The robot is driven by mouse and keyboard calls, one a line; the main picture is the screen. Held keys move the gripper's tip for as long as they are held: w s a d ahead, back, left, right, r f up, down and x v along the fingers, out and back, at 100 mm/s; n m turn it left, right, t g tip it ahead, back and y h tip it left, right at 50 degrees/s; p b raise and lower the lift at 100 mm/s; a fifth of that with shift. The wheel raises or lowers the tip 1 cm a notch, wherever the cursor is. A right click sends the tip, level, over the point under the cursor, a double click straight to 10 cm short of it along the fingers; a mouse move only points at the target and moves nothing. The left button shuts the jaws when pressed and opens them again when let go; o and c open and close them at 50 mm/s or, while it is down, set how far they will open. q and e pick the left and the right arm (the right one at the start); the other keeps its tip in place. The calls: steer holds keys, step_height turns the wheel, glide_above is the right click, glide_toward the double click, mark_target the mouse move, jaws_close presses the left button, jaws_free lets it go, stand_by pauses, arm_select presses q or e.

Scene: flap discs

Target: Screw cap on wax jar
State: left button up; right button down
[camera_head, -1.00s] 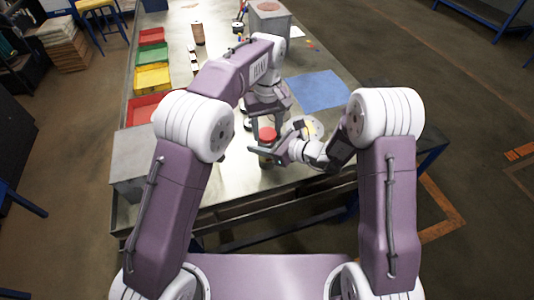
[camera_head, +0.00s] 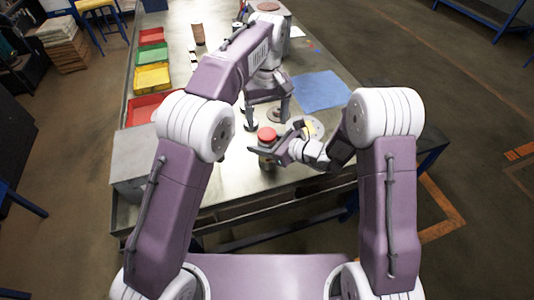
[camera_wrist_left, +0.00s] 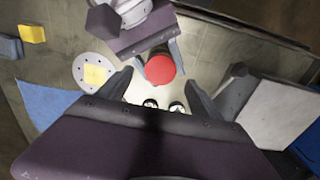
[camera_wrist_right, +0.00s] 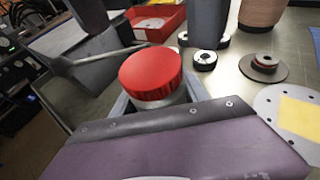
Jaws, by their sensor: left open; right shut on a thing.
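The wax jar wears a round red cap (camera_head: 267,134) (camera_wrist_right: 151,72) (camera_wrist_left: 160,69), which sits level on top of it. A pale band of the jar (camera_wrist_right: 160,101) shows under the cap in the right wrist view. My right gripper (camera_head: 266,150) is shut around the jar below the cap, near the table's front edge. My left gripper (camera_head: 267,118) is open and empty, beyond the cap and apart from it. In the left wrist view the cap lies past the left fingertips (camera_wrist_left: 158,92). How tightly the cap is seated cannot be told.
Several flap discs stand nearby, one rust-topped (camera_wrist_right: 264,66). A pale disc with a yellow square (camera_wrist_right: 298,112) lies to the right. A blue mat (camera_head: 318,91), a grey box (camera_head: 130,155), and red, green and yellow bins (camera_head: 152,78) are on the table (camera_head: 225,170).

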mark_target(267, 133)
arm_select(q)
steer(key=shift+r, duration=1.75)
arm_select(e)
steer(key=shift+c, duration=2.3)
jaws_free()
arm_select(q)
steer(key=shift+f, duration=0.3)
arm_select(e)
steer(key=v, duration=0.9)
